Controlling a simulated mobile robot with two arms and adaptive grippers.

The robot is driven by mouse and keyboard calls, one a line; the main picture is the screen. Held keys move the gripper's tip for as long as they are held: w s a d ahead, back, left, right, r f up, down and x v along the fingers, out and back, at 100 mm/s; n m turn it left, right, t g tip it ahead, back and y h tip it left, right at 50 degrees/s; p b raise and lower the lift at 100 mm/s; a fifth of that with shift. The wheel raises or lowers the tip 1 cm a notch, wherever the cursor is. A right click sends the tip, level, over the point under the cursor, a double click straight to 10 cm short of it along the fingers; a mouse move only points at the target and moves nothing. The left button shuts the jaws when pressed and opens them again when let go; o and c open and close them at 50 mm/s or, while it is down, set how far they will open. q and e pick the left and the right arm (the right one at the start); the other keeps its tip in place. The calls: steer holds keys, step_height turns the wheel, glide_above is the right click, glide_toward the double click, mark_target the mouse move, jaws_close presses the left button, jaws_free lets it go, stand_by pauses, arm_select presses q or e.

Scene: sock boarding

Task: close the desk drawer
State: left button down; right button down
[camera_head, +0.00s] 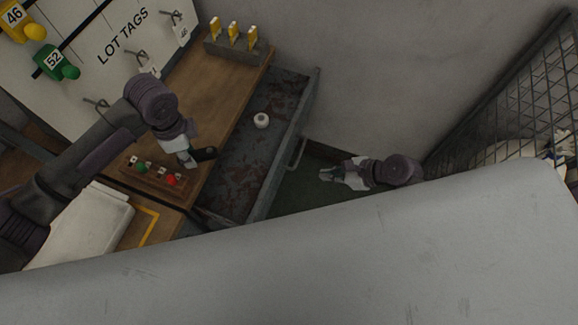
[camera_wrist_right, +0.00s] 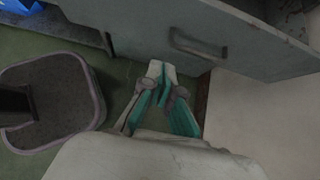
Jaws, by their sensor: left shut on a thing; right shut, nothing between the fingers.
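The desk drawer (camera_head: 236,178) is pulled out from the wooden desk, and its inside is stained and dark. A small white round item (camera_head: 261,120) lies in it. The drawer's grey front and bar handle (camera_head: 296,153) face right; the handle also shows in the right wrist view (camera_wrist_right: 198,47). My right gripper (camera_head: 323,174) is shut and empty, outside the drawer front, a little right of and below the handle. In the right wrist view its fingertips (camera_wrist_right: 162,70) are beside the handle, apparently apart from it. My left gripper (camera_head: 193,160) is shut on a dark object (camera_head: 205,154) above the desk's drawer-side edge.
A block of yellow-topped items (camera_head: 235,37) stands at the desk's far end. A wooden rack with coloured buttons (camera_head: 156,171) lies near my left gripper. A grey bin (camera_wrist_right: 95,98) stands on the green floor. A mesh panel (camera_head: 515,95) is at right.

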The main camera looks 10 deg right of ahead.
arm_select(q)
steer(key=shift+f+b, duration=0.25)
steer(key=shift+b, duration=0.05)
steer(key=shift+r+p, duration=0.35)
steer(key=shift+r, duration=0.1)
arm_select(e)
glide_toward(280, 171)
steer(key=shift+d+f+x, duration=0.15)
steer(key=shift+x, duration=1.6)
steer(key=shift+d+f+x, duration=0.1)
steer(key=shift+x, duration=1.6)
